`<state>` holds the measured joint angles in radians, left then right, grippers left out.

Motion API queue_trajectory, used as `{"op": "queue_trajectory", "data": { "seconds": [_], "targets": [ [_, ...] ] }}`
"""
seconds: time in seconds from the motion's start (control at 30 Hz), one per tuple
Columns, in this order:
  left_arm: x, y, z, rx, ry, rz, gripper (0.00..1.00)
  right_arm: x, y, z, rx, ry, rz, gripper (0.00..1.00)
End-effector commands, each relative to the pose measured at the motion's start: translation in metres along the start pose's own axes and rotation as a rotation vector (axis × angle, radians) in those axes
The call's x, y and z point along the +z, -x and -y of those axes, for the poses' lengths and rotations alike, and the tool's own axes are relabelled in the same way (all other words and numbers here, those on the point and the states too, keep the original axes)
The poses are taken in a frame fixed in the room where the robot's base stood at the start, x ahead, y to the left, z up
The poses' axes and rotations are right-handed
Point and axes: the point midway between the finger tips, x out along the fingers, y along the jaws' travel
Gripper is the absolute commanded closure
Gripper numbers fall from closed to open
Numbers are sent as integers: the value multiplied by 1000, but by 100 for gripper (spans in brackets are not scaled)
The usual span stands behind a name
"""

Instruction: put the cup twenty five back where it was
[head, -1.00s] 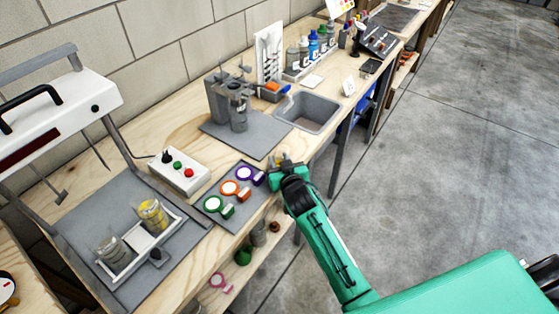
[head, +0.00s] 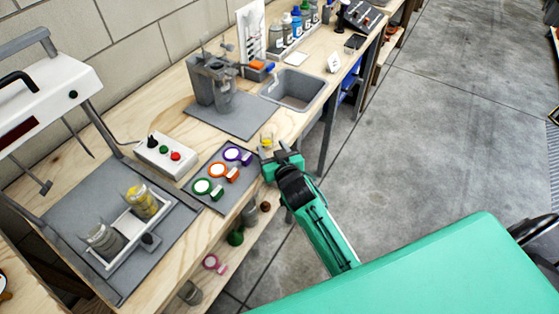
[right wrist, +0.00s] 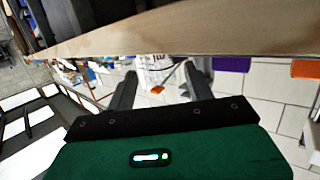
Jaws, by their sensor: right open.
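I cannot read any number, so I cannot tell which cup is twenty five. A grey cup with yellow contents (head: 142,202) and a plain grey cup (head: 104,239) stand in a white tray (head: 112,268) at the left. A small yellow-topped thing (head: 266,139) shows at the bench edge, just behind my right gripper (head: 271,158). It is too small to name. In the right wrist view my right gripper (right wrist: 160,88) has its fingers apart, with nothing held between them. My left gripper is not in view.
A grey mat (head: 211,199) holds green, orange and purple ringed pieces. A control box (head: 164,156) with buttons stands behind it. Grey containers (head: 213,82) stand on another mat beside the sink (head: 293,87). More items sit on the lower shelf. The floor at right is clear.

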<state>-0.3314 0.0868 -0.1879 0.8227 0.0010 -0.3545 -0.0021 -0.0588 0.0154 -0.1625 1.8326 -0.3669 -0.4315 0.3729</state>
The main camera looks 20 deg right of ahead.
Motion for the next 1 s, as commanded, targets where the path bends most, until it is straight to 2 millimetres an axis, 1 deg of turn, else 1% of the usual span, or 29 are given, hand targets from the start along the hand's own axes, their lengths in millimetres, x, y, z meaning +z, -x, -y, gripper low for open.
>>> {"op": "queue_trajectory", "data": {
  "seconds": [0.03, 0.2, 0.4, 0.6, 1.0],
  "targets": [
    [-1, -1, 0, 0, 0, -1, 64, 1, 11, 0, 0, 0, 1, 47],
    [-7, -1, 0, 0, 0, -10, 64, 1, 41, 0, 0, -1, 1, 47],
    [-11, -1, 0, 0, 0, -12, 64, 0, 62, 0, 0, 0, 0, 47],
    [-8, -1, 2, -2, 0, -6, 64, -1, 67, 0, 0, 0, 0, 47],
    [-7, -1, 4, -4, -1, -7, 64, 0, 67, 0, 0, 0, 0, 47]
  ]
}}
